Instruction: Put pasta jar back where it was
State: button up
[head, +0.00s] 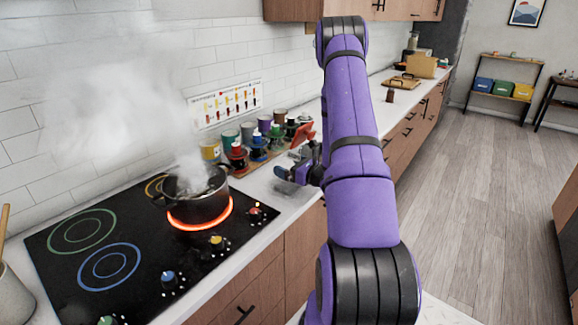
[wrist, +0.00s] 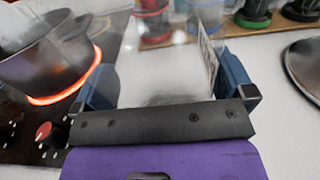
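My gripper (head: 290,174) is over the counter edge, to the right of the cooktop. In the wrist view its two blue fingers (wrist: 167,85) are wide apart, on either side of a clear, see-through body that looks like the glass pasta jar (wrist: 150,75). A pale label (wrist: 209,62) shows on its right side, near the right finger. The jar seems to fill the gap between the fingers. In the head view it is small and hard to make out. I cannot see pasta in it.
A steaming pot (head: 197,195) stands on the glowing red burner of the black cooktop (head: 140,262), close left of my gripper; it also shows in the wrist view (wrist: 45,60). Several colored jars (head: 247,143) line the wall behind. The counter farther right has a clear stretch.

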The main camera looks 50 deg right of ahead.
jog(key=shift+s+r, duration=0.15)
jog(key=s, duration=1.1)
jog(key=shift+s+d, duration=0.35)
jog(key=shift+d, duration=0.1)
